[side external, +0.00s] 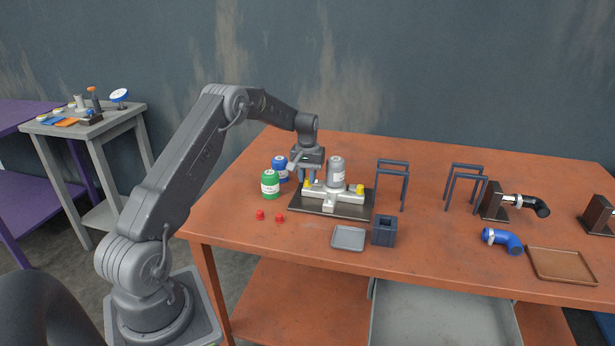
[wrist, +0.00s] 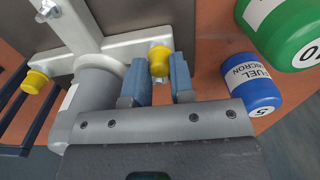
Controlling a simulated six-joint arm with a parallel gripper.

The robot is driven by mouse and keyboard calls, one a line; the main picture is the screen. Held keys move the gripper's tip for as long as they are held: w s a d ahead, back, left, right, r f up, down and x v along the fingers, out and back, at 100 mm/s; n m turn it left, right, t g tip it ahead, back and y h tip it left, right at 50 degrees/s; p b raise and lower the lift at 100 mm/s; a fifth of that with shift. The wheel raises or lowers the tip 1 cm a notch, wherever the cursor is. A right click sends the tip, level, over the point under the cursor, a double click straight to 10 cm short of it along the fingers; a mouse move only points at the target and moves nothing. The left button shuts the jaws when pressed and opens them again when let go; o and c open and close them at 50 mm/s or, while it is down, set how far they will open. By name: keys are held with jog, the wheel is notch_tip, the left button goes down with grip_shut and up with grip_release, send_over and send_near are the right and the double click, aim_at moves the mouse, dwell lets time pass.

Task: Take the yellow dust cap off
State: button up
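A silver filter head (side external: 345,193) with a grey canister (side external: 336,172) stands on a dark plate (side external: 310,207). It has a yellow dust cap (side external: 307,184) on its left end and another yellow cap (side external: 360,189) on its right. My gripper (side external: 307,180) points down at the left end. In the wrist view, its two blue fingers (wrist: 161,72) stand close on both sides of the near yellow cap (wrist: 159,62) and appear to touch it. That cap still sits against the silver head. The other yellow cap (wrist: 35,82) is at the far left, clear of the fingers.
Green (side external: 270,184) and blue (side external: 280,168) canisters stand just left of the plate. Two red caps (side external: 260,214) lie in front. A grey tray (side external: 348,238), a dark box (side external: 384,231) and dark frames (side external: 392,175) are to the right. The table's front left is mostly clear.

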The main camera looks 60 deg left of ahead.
aim_at(307, 179)
grip_shut()
jog(key=shift+r, duration=0.1)
jog(key=shift+r, duration=3)
